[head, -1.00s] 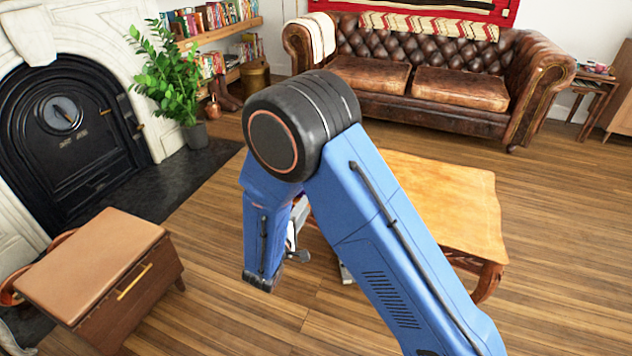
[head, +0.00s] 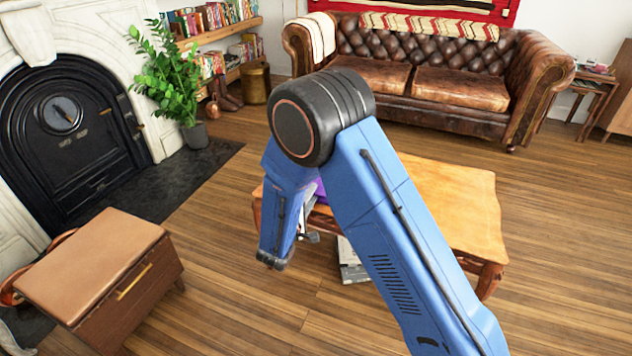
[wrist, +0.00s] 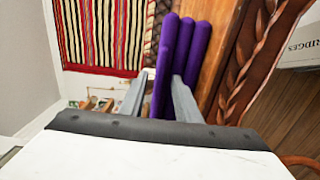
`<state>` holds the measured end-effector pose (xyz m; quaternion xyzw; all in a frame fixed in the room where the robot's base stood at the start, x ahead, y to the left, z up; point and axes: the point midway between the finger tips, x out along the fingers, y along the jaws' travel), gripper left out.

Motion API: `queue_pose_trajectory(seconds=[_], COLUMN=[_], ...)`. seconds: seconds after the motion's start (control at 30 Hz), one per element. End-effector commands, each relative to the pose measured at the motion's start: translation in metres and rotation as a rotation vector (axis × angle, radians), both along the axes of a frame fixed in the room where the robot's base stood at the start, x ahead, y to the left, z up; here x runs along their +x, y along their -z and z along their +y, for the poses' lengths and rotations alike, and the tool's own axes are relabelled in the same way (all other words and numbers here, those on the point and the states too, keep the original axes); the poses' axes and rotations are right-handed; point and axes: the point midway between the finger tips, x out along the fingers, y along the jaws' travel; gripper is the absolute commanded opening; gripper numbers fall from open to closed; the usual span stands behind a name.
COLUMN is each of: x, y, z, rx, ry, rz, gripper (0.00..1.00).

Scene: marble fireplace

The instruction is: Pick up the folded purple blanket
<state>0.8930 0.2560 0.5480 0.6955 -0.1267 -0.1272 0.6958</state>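The folded purple blanket (wrist: 163,62) shows in the wrist view as several upright-looking rounded folds, lying along the wooden coffee table (wrist: 222,55). My gripper (wrist: 160,78) has its two grey fingers apart, with one part of the blanket between them. A narrow gap shows beside the left finger; the right finger overlaps the folds. Firm contact cannot be seen. In the head view, only a small purple patch of the blanket (head: 321,190) shows at the near left of the table (head: 450,205). My blue arm hides most of it and the fingertips.
A brown leather sofa (head: 430,75) stands behind the table. A small brown cabinet (head: 95,265) is at the lower left, near the black fireplace (head: 65,125) and a potted plant (head: 170,80). A pale book-like object (head: 352,262) lies by the table. Wood floor lies open at front.

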Motion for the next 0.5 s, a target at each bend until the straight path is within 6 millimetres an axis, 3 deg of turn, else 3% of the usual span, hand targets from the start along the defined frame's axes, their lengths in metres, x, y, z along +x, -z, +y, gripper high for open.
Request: queue_pose_trajectory(seconds=[0.03,0.1,0.13,0.5], x=[-0.0001,-0.0001,-0.0002,-0.0002], y=[0.0000,0.0000,0.0000,-0.0021], z=[0.0000,0.0000,0.0001,0.0002], rx=[0.000,0.000,0.000,0.001], ry=[0.000,0.000,0.000,0.000], rz=[0.000,0.000,0.000,-0.001], gripper=[0.18,0.02,0.00,0.00])
